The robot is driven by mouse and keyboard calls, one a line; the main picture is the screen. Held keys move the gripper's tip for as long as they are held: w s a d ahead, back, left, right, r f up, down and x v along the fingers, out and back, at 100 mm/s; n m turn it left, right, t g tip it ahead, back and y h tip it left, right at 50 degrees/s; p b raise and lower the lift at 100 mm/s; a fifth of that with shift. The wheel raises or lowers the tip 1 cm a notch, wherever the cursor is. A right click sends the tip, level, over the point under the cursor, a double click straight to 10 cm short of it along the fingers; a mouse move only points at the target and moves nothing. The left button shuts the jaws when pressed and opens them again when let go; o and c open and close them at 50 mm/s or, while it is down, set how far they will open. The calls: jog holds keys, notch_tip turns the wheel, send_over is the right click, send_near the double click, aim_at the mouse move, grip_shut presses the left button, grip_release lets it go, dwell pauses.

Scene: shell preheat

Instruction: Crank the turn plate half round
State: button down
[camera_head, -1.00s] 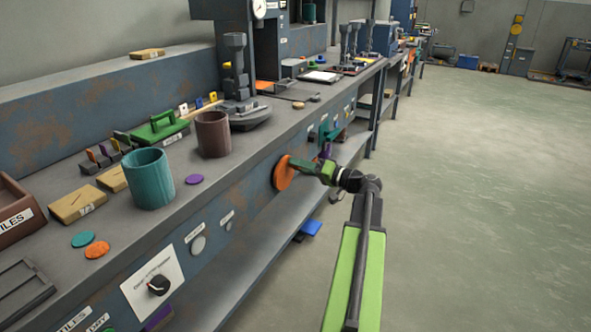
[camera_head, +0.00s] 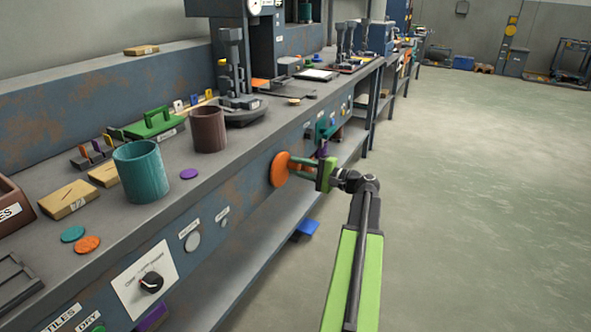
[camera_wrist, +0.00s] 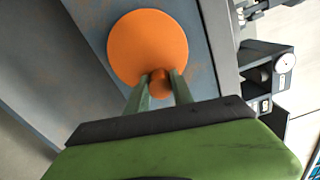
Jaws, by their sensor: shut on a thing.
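An orange crank disc (camera_head: 279,170) is mounted on the blue front face of the workbench. Its small orange handle (camera_wrist: 160,84) stands out near the disc's rim and shows between the fingers in the wrist view. My gripper (camera_head: 294,165) reaches the disc from the right, and its two green fingers are shut on the handle; the fingers also show in the wrist view (camera_wrist: 160,80). The disc's face (camera_wrist: 146,42) is plain, so its turn angle is hard to read.
A teal cup (camera_head: 141,175) and a brown cup (camera_head: 208,130) stand on the bench top. A black knob on a white panel (camera_head: 146,280) and a round grey button (camera_head: 192,242) are left of the crank. The floor (camera_head: 470,210) to the right is clear.

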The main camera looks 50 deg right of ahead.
jog(key=shift+f+m, duration=0.2)
jog(key=shift+m, duration=0.3)
jog(key=c, duration=1.1)
grip_release()
jog(key=shift+s, duration=0.15)
jog(key=v, duration=1.7)
jog(key=shift+s, duration=0.15)
